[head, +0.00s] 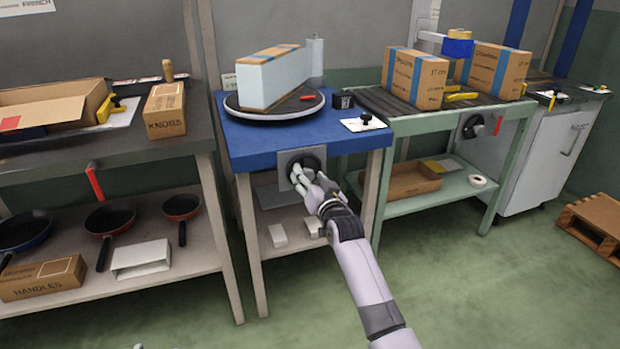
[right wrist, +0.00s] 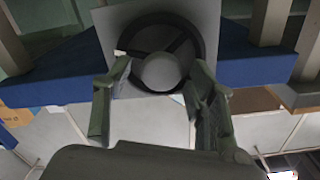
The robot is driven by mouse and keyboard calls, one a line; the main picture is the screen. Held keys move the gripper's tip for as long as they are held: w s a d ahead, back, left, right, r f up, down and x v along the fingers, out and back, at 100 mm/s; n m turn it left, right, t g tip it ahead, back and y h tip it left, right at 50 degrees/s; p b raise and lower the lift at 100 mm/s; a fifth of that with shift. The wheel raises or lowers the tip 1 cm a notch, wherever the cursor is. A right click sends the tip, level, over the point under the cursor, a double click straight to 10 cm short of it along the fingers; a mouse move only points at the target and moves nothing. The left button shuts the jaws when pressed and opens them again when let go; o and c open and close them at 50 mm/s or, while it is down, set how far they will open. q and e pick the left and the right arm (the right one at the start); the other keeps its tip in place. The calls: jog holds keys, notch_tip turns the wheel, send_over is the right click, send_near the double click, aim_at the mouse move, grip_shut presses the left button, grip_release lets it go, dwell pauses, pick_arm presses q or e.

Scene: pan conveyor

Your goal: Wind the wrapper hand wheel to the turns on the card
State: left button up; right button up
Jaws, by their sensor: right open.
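The wrapper hand wheel (head: 312,160) is a dark round wheel on a grey plate on the front of the blue-topped wrapper table (head: 245,150). In the right wrist view the wheel (right wrist: 187,33) faces me, with a round grey knob (right wrist: 160,72) in front. My right gripper (head: 300,177) is at the wheel. Its open fingers (right wrist: 160,80) stand on either side of the knob; I cannot tell whether they touch it.
A wrapped box (head: 270,82) stands on the round turntable (head: 240,112). The green conveyor (head: 425,123) with cartons (head: 415,78) is to the right, with another dark wheel (head: 473,126) on its front. A bench with pans (head: 110,217) is left. The floor in front is clear.

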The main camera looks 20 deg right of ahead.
jog(key=shift+s, duration=0.1)
jog(key=s, duration=1.1)
jog(key=shift+s+d, duration=0.2)
jog(key=shift+s, duration=0.2)
